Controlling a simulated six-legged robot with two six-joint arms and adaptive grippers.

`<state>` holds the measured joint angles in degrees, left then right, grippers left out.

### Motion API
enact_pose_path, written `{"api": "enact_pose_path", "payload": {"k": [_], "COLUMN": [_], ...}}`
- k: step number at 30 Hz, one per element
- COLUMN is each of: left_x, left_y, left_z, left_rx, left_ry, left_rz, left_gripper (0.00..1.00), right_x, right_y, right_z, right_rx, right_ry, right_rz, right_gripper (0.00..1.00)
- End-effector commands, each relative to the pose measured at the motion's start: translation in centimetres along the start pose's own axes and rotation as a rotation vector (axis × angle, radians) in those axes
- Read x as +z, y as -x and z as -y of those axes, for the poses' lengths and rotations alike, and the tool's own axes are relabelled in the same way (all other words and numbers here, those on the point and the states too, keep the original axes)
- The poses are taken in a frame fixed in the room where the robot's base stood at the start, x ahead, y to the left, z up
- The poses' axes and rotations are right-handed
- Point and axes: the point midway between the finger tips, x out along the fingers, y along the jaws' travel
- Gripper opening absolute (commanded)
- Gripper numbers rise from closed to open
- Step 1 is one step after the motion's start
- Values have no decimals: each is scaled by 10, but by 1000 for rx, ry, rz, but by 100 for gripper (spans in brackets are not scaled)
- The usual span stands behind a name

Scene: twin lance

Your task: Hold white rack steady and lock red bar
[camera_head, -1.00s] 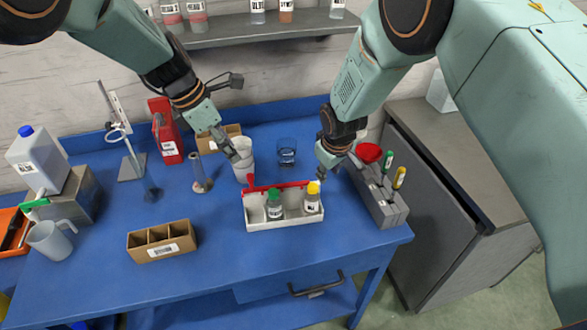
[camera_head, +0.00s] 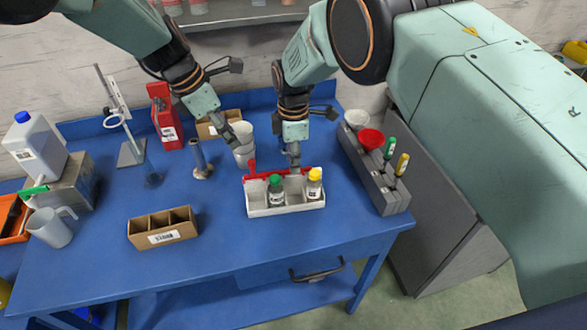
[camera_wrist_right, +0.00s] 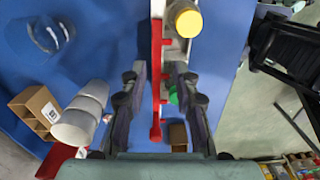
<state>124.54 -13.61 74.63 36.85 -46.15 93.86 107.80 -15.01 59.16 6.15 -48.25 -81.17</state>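The white rack (camera_head: 285,210) stands on the blue table and holds a green-capped bottle (camera_head: 276,190) and a yellow-capped bottle (camera_head: 314,184). The red bar (camera_head: 264,175) runs along the rack's back edge, with an upright handle at its left end. My right gripper (camera_head: 294,164) points down at the bar's middle. In the right wrist view, its fingers (camera_wrist_right: 160,105) are apart, one on each side of the red bar (camera_wrist_right: 156,75). My left gripper (camera_head: 243,157) hangs by the white cups (camera_head: 244,140), behind the rack's left end; its finger opening is unclear.
A grey holder (camera_head: 375,175) with a red funnel (camera_head: 371,139) and markers stands right of the rack. A brown divided box (camera_head: 163,236) sits front left. A glass (camera_wrist_right: 48,35) shows in the right wrist view. The table in front of the rack is clear.

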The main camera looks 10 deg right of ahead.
Motion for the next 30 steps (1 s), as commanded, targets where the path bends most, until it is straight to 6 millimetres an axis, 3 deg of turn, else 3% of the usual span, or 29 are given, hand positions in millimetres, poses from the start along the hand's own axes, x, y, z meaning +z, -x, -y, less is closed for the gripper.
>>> {"api": "enact_pose_path", "payload": {"k": [18, 30], "left_x": [0, 0], "left_y": [0, 0], "left_z": [0, 0], "left_rx": [0, 0], "left_ry": [0, 0], "left_rz": [0, 0], "left_gripper": [38, 38], "right_x": [0, 1], "right_y": [-98, -113], "right_z": [1, 0], "right_rx": [0, 1], "right_ry": [-4, -4], "right_rz": [-1, 0], "right_gripper": [30, 30]}}
